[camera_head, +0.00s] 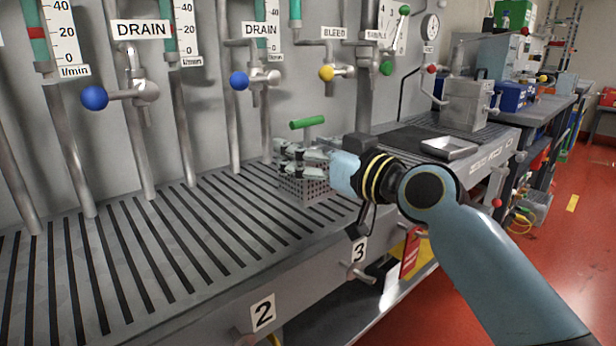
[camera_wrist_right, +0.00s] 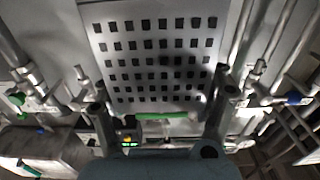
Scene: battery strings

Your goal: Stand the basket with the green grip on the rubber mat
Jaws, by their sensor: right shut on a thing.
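The grey perforated basket (camera_head: 305,190) is at the slatted bench, left of my right wrist. Its green grip (camera_head: 307,122) stands up above it. I cannot tell whether the basket's base touches the slats. My right gripper (camera_head: 290,158) reaches in from the right and is shut on the basket, below the green grip, covering its upper part. In the right wrist view the green grip (camera_wrist_right: 168,116) shows between the fingers, with a wall of square holes (camera_wrist_right: 155,60) beyond. A dark flat surface (camera_head: 395,147) to the right may be the rubber mat. My left gripper is out of view.
The slatted bench top (camera_head: 130,260) is clear at the left. A wall of pipes with blue (camera_head: 239,80) and yellow (camera_head: 327,73) valve knobs stands behind the basket.

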